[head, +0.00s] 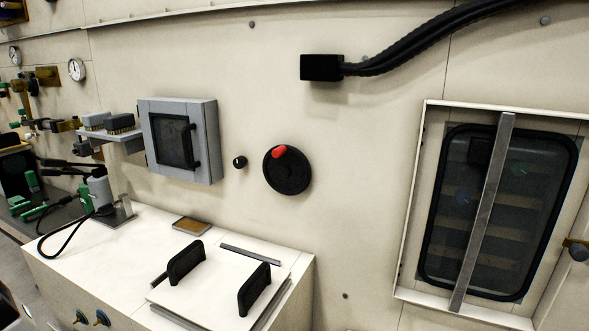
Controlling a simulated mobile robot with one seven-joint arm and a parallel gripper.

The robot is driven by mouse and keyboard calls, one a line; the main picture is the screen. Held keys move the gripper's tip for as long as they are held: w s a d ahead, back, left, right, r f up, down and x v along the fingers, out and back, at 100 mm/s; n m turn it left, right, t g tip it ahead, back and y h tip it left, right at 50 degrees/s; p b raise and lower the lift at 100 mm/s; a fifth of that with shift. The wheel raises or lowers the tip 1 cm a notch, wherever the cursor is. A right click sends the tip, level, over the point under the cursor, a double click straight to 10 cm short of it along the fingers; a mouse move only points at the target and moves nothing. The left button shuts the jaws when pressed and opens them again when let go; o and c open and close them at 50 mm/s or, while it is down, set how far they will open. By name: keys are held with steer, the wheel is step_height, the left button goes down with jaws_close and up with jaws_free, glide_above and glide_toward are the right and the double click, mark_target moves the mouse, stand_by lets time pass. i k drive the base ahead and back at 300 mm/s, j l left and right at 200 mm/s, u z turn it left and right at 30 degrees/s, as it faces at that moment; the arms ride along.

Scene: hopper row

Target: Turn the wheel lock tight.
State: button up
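The wheel lock appears to be the black round disc (287,176) on the cream wall, near the middle of the head view. A red knob or grip (279,152) sits at its upper edge. Nothing touches the disc, and its whole face shows. How tight it is cannot be told from this view. My gripper is not in view.
A small black knob (240,162) and a grey box with a dark window (178,140) are left of the disc. Below is a white counter (160,240) with two upright black handles (185,262). A barred window (490,210) is right; a black cable (420,45) hangs above.

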mark_target(241, 162)
steer(key=i+l+u, duration=0.15)
steer(key=l+u, duration=0.25)
steer(key=l, duration=0.15)
steer(key=i+l+u, duration=0.1)
steer(key=l+u, duration=0.3)
steer(key=l, duration=0.15)
